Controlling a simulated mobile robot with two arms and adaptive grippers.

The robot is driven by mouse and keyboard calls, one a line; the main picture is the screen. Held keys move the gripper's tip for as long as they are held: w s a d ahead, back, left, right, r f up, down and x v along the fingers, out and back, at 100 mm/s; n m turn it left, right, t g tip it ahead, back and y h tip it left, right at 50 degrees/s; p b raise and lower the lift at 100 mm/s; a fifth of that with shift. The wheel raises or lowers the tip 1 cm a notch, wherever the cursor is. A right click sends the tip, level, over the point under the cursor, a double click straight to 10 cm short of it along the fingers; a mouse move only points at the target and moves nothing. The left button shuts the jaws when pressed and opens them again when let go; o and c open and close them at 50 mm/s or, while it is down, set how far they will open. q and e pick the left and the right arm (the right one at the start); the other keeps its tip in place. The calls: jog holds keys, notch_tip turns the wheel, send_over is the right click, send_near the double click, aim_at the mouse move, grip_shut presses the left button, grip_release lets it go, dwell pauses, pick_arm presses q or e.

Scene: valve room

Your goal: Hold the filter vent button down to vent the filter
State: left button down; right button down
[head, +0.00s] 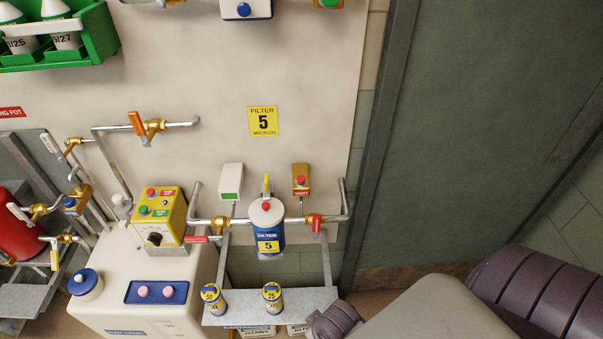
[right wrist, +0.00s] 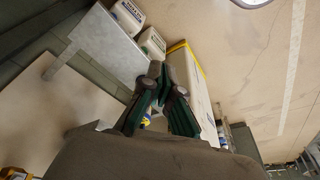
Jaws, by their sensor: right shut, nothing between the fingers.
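The vent button is a red button (head: 301,179) on a small orange-brown box (head: 301,186) marked VENT, on the wall panel in the head view. Nothing touches it there. The filter (head: 267,229), a blue and white canister with a yellow 5 label, hangs on the pipe just to its lower left. My right arm comes in from the lower right of the head view, well below the button; its fingers do not show there. In the right wrist view my right gripper (right wrist: 157,76) is shut and empty. The button cannot be made out in that view. My left gripper is not in view.
A grey shelf (head: 316,299) with two small yellow-topped containers (head: 272,297) is below the filter. A red-handled valve (head: 314,222) is under the button box. A yellow control box (head: 160,216) is at left. White bottles (right wrist: 128,16) show in the right wrist view.

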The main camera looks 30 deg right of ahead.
jog(key=w+a+r+m+y+p, duration=0.1)
jog(key=w+r, duration=0.2)
jog(key=r, duration=0.3)
jog(key=w+r+m+p, duration=0.1)
jog(key=w+r, duration=0.2)
jog(key=r, duration=0.4)
notch_tip(320, 180, up, 19)
jog(key=m+t+y, duration=0.4)
jog(key=m, duration=1.5)
send_over(303, 178)
jog(key=shift+p, duration=0.3)
jog(key=shift+f, duration=0.15)
notch_tip(303, 178, down, 6)
jog(key=b, duration=0.8)
jog(key=shift+f+b, duration=0.15)
jog(key=shift+b, duration=0.15)
jog(key=shift+f, duration=1.1)
